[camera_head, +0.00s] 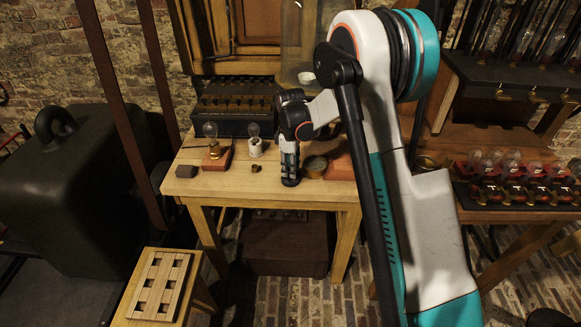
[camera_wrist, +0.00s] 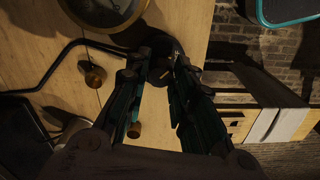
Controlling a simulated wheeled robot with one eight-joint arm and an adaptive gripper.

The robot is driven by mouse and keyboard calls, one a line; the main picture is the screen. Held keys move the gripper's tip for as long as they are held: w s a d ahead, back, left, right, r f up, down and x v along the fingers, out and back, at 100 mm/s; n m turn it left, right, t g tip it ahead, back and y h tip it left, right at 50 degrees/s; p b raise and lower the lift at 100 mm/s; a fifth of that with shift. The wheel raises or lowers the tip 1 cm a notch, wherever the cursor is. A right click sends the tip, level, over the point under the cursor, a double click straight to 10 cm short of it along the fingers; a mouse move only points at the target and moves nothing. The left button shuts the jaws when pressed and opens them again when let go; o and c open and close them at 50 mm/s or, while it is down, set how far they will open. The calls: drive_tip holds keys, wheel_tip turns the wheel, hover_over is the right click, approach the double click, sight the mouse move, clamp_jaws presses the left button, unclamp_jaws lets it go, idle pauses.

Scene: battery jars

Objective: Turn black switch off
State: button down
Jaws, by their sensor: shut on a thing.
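A dark, rounded piece that looks like the black switch (camera_wrist: 163,52) sits between my fingertips in the wrist view, over the wooden tabletop near its edge. Its shape is hard to read in the shadow, and I cannot tell its on or off position. My gripper (camera_wrist: 157,72) is shut on it, one finger on each side. In the head view my gripper (camera_head: 290,181) points straight down onto the front part of the wooden table (camera_head: 225,187), and the switch is hidden behind its fingers.
To the left are a small brown piece (camera_head: 256,168), a white bulb socket (camera_head: 256,149) and a bulb on a red base (camera_head: 216,160). A dark box (camera_head: 235,112) stands behind.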

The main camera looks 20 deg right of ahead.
drive_tip(key=c, duration=1.3)
unclamp_jaws()
drive_tip(key=shift+c, duration=0.2)
wheel_tip(320, 180, up, 12)
